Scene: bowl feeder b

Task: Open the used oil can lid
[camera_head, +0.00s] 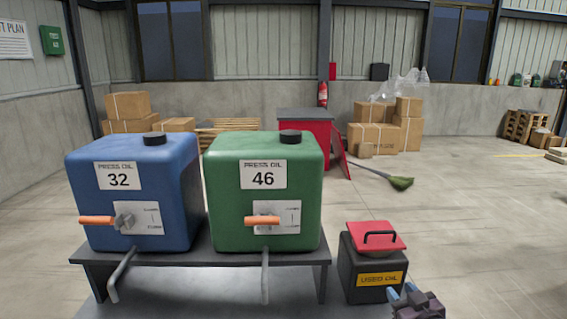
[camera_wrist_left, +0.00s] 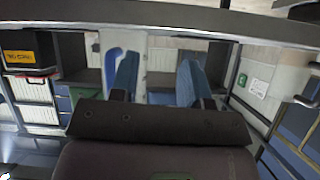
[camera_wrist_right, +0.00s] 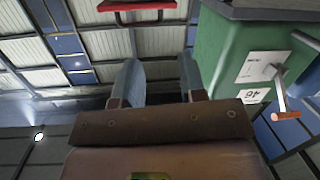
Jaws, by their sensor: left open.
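The used oil can (camera_head: 375,295) is a dark box with a yellow label, on the floor at the right in the head view. Its red lid (camera_head: 363,231) lies over the top and has a black bar handle (camera_head: 382,234). My right gripper (camera_head: 403,291) is low at the can's right front, apart from the handle. In the right wrist view, the right gripper (camera_wrist_right: 158,72) is open and empty, with the red lid (camera_wrist_right: 125,5) at the top edge. My left gripper (camera_wrist_left: 158,68) is open and empty; its view shows the can (camera_wrist_left: 18,66) at the left.
A blue tank (camera_head: 135,215) and a green tank (camera_head: 230,215) with orange-handled taps stand on a dark bench (camera_head: 210,259), left of the can. A red cabinet (camera_head: 318,135) and a green broom (camera_head: 401,183) are behind. The floor right of the can is clear.

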